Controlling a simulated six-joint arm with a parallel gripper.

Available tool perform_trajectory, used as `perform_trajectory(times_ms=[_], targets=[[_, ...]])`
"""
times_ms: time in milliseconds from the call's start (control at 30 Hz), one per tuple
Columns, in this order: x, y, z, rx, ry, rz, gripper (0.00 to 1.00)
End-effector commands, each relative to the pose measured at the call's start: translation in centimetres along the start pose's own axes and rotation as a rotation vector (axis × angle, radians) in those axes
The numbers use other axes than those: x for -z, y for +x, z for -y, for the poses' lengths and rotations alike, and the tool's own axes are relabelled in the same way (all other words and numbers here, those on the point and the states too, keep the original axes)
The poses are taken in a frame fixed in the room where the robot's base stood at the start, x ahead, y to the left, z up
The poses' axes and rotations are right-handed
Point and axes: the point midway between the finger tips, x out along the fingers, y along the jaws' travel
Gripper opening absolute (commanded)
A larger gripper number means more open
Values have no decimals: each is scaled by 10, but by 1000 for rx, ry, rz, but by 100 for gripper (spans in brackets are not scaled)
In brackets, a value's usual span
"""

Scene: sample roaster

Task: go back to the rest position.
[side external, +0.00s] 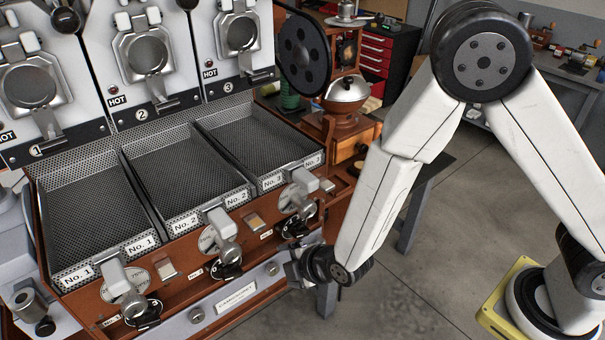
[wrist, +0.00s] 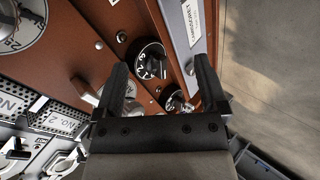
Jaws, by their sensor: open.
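My gripper (side external: 297,268) is low at the front panel of the sample roaster (side external: 205,258), near its right end, below the lever of tray No. 3. In the wrist view my gripper (wrist: 162,76) shows two black fingers spread apart with nothing held between them. A black numbered dial (wrist: 150,60) on the brown panel appears between the fingers, with a second dial (wrist: 177,102) nearer the right finger. I cannot tell whether the fingertips touch the panel. The arm reaches down from the upper right.
Perforated trays No. 1 (side external: 92,215), No. 2 (side external: 178,180) and No. 3 (side external: 255,140) look empty. Levers, including a grey one (side external: 221,223), stick out in front. A wooden machine (side external: 350,120) stands behind. Floor (side external: 440,230) to the right is open.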

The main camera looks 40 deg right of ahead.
Motion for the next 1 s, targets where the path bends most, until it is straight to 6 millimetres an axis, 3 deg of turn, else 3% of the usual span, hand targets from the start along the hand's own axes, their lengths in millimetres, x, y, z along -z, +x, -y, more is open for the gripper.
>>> perform_trajectory(times_ms=[200, 500, 800, 1000], targets=[[-34, -26, -31, 118, 333, 47, 92], [-88, -73, -54, 238, 744, 181, 92], [-148, -136, -58, 290, 1150, 409, 92], [-174, -166, -53, 282, 1319, 533, 92]])
